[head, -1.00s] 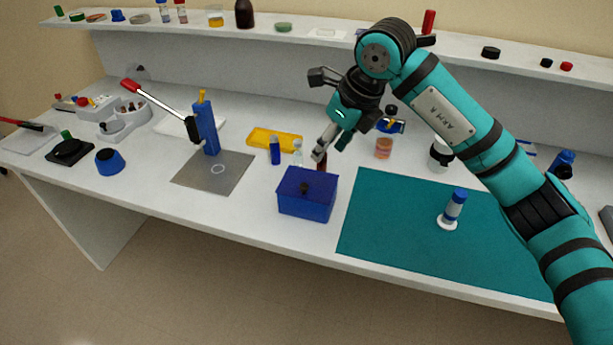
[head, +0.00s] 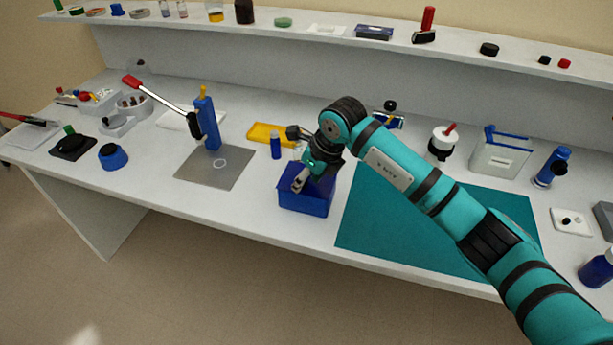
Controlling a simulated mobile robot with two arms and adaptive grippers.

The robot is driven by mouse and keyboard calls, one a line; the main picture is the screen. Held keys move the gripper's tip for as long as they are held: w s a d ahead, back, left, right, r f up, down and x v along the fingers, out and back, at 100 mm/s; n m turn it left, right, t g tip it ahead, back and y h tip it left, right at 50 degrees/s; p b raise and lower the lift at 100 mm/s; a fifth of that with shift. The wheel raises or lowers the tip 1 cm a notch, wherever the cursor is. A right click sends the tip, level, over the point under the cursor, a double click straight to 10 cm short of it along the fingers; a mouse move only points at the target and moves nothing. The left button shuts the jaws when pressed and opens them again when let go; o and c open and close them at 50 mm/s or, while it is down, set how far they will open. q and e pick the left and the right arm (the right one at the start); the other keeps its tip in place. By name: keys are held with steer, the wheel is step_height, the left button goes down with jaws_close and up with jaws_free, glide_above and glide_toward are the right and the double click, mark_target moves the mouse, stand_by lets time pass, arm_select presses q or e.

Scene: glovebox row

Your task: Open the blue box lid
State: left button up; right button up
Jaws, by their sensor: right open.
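The blue box (head: 305,205) stands on the white bench, left of the teal mat. Its blue lid (head: 324,184) appears to lie closed on top. My right gripper (head: 297,158) is open over the lid, reaching in from the right. One fingertip shows in front of the lid, by the place of its dark knob, and the other shows farther back. The gripper hides the knob and much of the lid. I cannot tell whether a finger touches the lid. My left gripper is not in view.
A blue lever press (head: 207,125) stands on a grey plate (head: 215,170) to the left. A yellow tray (head: 262,134) and a small blue bottle (head: 275,148) are behind the box. The teal mat (head: 400,220) to the right has clear room under my arm.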

jaws_close()
